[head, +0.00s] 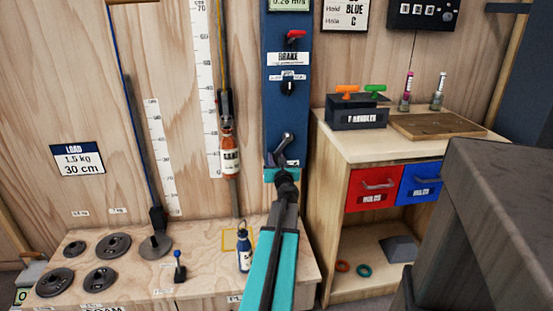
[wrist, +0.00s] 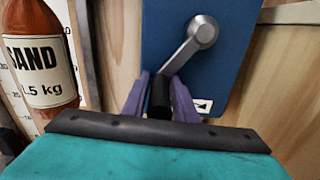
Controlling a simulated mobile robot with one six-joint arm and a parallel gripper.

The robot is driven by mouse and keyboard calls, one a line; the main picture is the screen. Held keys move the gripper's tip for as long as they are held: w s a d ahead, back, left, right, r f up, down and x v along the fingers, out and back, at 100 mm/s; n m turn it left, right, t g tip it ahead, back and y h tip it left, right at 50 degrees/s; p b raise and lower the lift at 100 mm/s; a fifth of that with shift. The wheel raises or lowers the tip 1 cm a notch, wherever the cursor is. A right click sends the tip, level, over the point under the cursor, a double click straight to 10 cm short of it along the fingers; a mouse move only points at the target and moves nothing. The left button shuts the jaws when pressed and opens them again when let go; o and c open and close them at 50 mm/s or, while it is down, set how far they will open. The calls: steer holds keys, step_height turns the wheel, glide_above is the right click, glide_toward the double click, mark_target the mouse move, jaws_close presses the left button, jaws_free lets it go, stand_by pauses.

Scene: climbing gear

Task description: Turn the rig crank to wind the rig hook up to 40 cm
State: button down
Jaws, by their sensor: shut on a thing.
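The rig crank (head: 285,142) is on the lower part of the blue rig panel (head: 272,105). In the wrist view its silver crank arm (wrist: 188,46) slants down and left from the hub to a black handle (wrist: 159,97). My gripper (wrist: 159,92) is shut on that handle, one purple finger on each side. In the head view my arm partly hides the gripper (head: 280,163). The rig hook (head: 226,102) hangs left of the panel, with an orange sand bottle (head: 230,155) marked 1.5 kg below it, beside a height scale (head: 206,75).
A low wooden platform (head: 200,283) holds round weights (head: 109,245) and a small blue bottle (head: 244,253). A cabinet (head: 330,200) with red and blue drawers stands close on the right. A card (head: 78,159) reads 1.5 kg, 30 cm.

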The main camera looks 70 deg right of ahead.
steer(key=shift+w+a+r, duration=0.1)
steer(key=shift+w+a, duration=0.15)
steer(key=shift+a, duration=0.2)
steer(key=shift+r, duration=0.1)
